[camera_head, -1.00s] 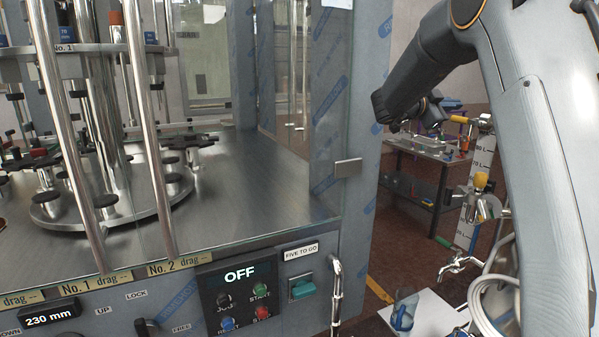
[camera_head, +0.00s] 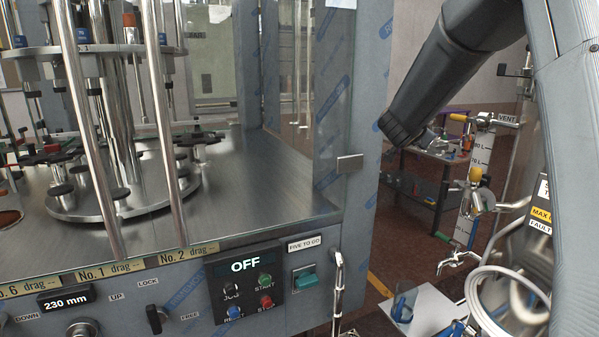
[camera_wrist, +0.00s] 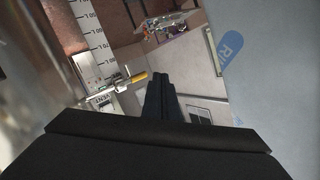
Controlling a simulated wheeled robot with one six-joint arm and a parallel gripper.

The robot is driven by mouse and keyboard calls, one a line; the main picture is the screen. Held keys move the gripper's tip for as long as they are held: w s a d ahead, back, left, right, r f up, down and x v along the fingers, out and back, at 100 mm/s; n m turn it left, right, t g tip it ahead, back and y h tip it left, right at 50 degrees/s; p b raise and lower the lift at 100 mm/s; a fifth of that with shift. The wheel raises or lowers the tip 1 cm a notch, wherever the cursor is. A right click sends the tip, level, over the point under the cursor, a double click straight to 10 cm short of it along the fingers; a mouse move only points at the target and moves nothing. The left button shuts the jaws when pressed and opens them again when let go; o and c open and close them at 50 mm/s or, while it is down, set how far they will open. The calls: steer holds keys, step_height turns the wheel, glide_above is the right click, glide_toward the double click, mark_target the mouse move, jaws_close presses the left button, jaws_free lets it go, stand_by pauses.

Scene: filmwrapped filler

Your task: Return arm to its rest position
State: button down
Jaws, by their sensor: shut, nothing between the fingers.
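My gripper (camera_wrist: 162,98) shows in the wrist view as two dark fingers lying together, shut, with nothing between them. In the camera_head view my dark forearm slopes down and left from the upper right, and I cannot clearly make out the fingers there. Beyond the fingers the wrist view shows the room tilted, with nothing visibly touching them.
The filler machine (camera_head: 260,190) fills the left, its control panel (camera_head: 246,288) reading OFF. Its film-wrapped post (camera_head: 345,215) stands just left of my forearm. A scaled column (camera_head: 478,165) with valves and a side table (camera_head: 412,165) are at the right. A blue-marked glass (camera_head: 403,306) stands low.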

steer(key=s+a+f+n+g+y, duration=0.2)
steer(key=s+a+f+n+y, duration=0.4)
steer(key=s+a+f, duration=0.35)
steer(key=s+a+f+n+g, duration=0.1)
steer(key=s+f+n+g, duration=0.1)
steer(key=s+f, duration=0.4)
steer(key=s+a+f+n+g+y, duration=0.1)
steer(key=s+f+g, duration=0.3)
steer(key=s, duration=1.2)
steer(key=s+a+f+n+g+y, duration=0.1)
steer(key=s+a+f+n+g, duration=0.2)
steer(key=s+f, duration=0.5)
steer(key=s+g, duration=0.1)
steer(key=s, duration=0.2)
steer(key=shift+a+f, duration=0.15)
steer(key=shift+f, duration=0.05)
